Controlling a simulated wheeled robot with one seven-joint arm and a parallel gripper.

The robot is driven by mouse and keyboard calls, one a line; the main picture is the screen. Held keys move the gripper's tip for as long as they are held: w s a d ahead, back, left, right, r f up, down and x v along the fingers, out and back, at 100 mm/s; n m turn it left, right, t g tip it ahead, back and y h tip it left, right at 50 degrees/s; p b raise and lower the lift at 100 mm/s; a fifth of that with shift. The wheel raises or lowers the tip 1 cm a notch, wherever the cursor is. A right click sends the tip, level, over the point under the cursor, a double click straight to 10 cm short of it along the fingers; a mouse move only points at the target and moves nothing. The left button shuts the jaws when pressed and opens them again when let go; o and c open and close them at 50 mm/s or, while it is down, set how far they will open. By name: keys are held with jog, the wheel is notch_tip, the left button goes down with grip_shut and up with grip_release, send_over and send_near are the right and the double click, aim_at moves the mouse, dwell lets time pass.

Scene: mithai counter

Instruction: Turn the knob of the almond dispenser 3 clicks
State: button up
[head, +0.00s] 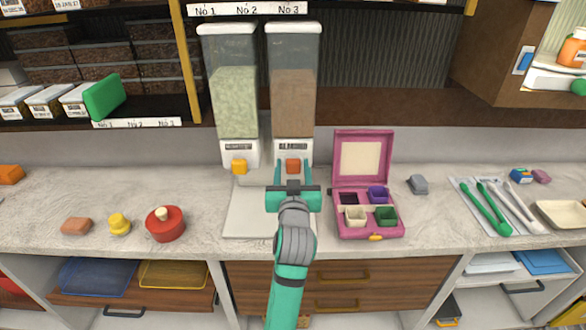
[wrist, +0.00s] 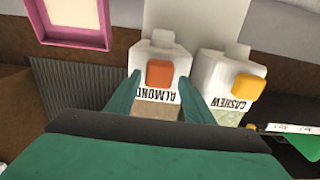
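The almond dispenser (head: 293,95) stands on the right of the pair, filled with brown contents. Its label reads ALMOND, upside down in the wrist view. Its orange-red knob (head: 292,166) is on the white base; in the wrist view the knob (wrist: 160,74) shows just beyond and between my fingertips. My gripper (head: 292,176) is in front of this dispenser, with its fingers pointing at the knob. In the wrist view my gripper (wrist: 160,88) has its two teal fingers apart, one on each side of the knob. I cannot tell whether they touch it.
The cashew dispenser (head: 236,100) with a yellow-orange knob (head: 239,167) stands close on the left. A pink open box (head: 340,226) with small cups is on the right. A red pot (head: 165,226) sits on the counter at left. A shelf hangs behind.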

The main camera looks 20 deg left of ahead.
jog(key=shift+d, duration=0.1)
jog(key=c, duration=0.8)
jog(key=shift+d+m, duration=0.1)
jog(key=shift+m, duration=0.3)
jog(key=shift+w+d+m, duration=0.1)
jog(key=shift+m, duration=0.6)
jog(key=m, duration=0.3)
jog(key=shift+w+d+f+m, duration=0.1)
jog(key=shift+d+m, duration=0.2)
jog(key=shift+m, duration=0.9)
jog(key=m, duration=0.6)
jog(key=shift+f, duration=0.25)
jog(key=m, duration=0.3)
jog(key=shift+f, duration=0.15)
jog(key=shift+m, duration=0.5)
